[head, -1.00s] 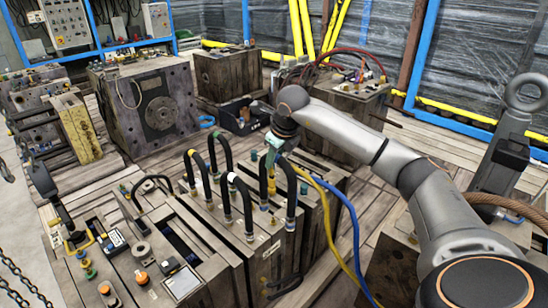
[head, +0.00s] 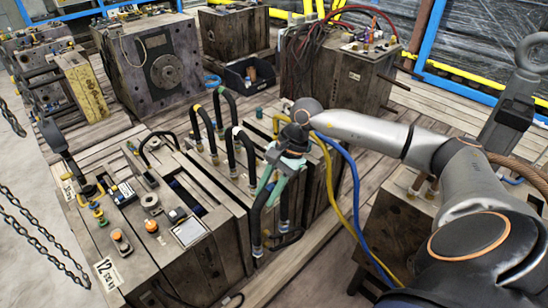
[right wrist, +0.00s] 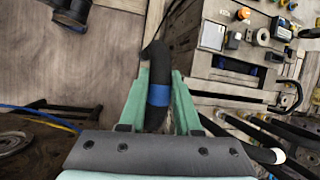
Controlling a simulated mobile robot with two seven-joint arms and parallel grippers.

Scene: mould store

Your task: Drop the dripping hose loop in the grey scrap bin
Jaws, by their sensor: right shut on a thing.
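My right gripper (head: 270,186), with pale green fingers, is shut on a black hose loop (head: 257,218). The loop hangs below the fingers, its lower ends in front of the near face of the wooden-looking mould block. In the right wrist view the gripper (right wrist: 160,88) closes around the black hose (right wrist: 157,62) at a blue band. I cannot see drips. Several similar black loops (head: 248,150) stand upright on the mould beside it. I cannot pick out a grey scrap bin for certain; a dark open bin (head: 236,82) with things inside stands behind the moulds. My left gripper is out of view.
Yellow (head: 330,180) and blue (head: 355,190) hoses pass close to the right of my gripper. A mould with switches and a label (head: 105,272) stands front left. Chains (head: 40,235) hang at left. Planked floor (head: 310,262) shows at front right.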

